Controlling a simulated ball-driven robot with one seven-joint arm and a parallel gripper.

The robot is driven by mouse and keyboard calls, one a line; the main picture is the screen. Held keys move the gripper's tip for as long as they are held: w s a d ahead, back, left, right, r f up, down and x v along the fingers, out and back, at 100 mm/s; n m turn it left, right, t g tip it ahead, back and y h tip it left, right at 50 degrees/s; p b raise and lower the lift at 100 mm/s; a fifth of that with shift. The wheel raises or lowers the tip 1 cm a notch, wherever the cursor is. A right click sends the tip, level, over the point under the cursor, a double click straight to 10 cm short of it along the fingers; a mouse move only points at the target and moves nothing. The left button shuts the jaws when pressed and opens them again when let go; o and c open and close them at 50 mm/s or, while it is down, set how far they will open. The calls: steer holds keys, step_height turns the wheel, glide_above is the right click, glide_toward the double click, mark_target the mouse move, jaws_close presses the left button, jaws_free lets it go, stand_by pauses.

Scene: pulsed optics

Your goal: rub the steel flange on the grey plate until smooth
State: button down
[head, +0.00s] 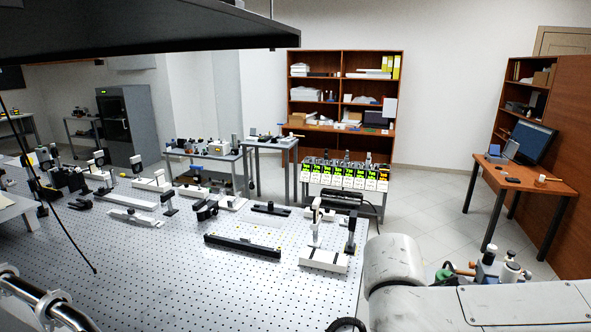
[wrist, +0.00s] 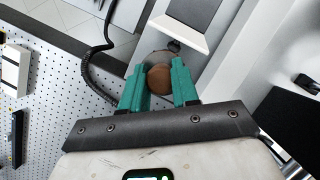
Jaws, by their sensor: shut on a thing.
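In the wrist view my gripper (wrist: 158,70) has its two green fingers closed on a round brown piece (wrist: 159,78). A round grey, steel-looking disc (wrist: 149,64) shows just behind the brown piece, partly hidden by it and the fingers. It looks like the steel flange, but I cannot tell whether the two are one part. A grey plate-like panel with a pale border (wrist: 188,22) lies beyond the fingertips. I cannot tell whether the disc touches it. In the head view the gripper, flange and plate cannot be made out.
A perforated optics table (head: 130,265) fills the left, with a black rail (head: 243,246) and a white-based mount (head: 325,260) on it. A dark cable (wrist: 92,62) runs left of the fingers. Open floor (head: 432,195) lies before the wooden desk (head: 530,187).

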steer(key=s+d, duration=0.2)
steer(key=d, duration=0.6)
steer(key=s+d, duration=0.3)
steer(key=d, duration=0.5)
steer(key=shift+s+d, duration=0.2)
steer(key=shift+d, duration=0.2)
